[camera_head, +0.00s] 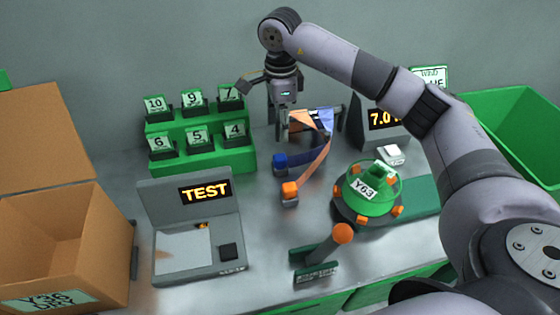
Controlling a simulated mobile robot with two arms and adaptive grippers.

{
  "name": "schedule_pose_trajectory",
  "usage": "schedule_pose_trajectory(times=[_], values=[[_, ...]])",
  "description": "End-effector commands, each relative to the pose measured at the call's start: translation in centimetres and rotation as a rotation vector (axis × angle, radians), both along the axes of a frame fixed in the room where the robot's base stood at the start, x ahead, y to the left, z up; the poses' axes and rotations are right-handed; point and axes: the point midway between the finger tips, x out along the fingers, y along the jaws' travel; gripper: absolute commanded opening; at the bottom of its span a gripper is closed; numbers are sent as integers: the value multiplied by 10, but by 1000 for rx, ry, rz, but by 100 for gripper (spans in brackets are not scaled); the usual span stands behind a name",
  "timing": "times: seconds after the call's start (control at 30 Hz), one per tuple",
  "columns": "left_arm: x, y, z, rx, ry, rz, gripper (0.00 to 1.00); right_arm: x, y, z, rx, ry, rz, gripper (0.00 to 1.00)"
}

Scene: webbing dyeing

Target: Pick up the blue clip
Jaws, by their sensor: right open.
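The blue clip (280,162) is a small block at the lower end of a blue webbing strip (305,155), low over the grey table in the middle of the view. An orange clip (290,189) is just in front of it, at the end of an orange strip (318,160). Both strips run up to a small rack, partly hidden. My right gripper (279,128) is open and points down above and behind the blue clip. It is apart from the clip, with nothing seen between its fingers. My left gripper is not in view.
A green stepped stand (205,162) with numbered cards is at left. In front are a grey TEST device (190,250) and cardboard box (65,240). To the right are a green dome (368,195) with orange knobs, a display (380,125) and green bin (520,130).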

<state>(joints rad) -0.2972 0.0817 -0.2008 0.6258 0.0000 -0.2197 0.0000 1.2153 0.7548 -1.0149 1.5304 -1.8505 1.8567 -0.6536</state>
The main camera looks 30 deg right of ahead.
Motion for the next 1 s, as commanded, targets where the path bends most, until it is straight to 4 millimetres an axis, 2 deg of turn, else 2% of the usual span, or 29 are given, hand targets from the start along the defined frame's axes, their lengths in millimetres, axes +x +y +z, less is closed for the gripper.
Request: schedule_pose_trajectory(times=[0.1,0.3,0.53,0.8,1.0], values=[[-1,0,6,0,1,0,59,-1,0,-26,-1,4,0,48],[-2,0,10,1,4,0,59,0,0,-58,0,2,0,48],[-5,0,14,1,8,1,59,0,0,-73,0,2,0,48],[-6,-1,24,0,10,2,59,1,0,-111,0,2,0,48],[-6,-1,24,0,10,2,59,1,1,-119,1,-1,1,48]])
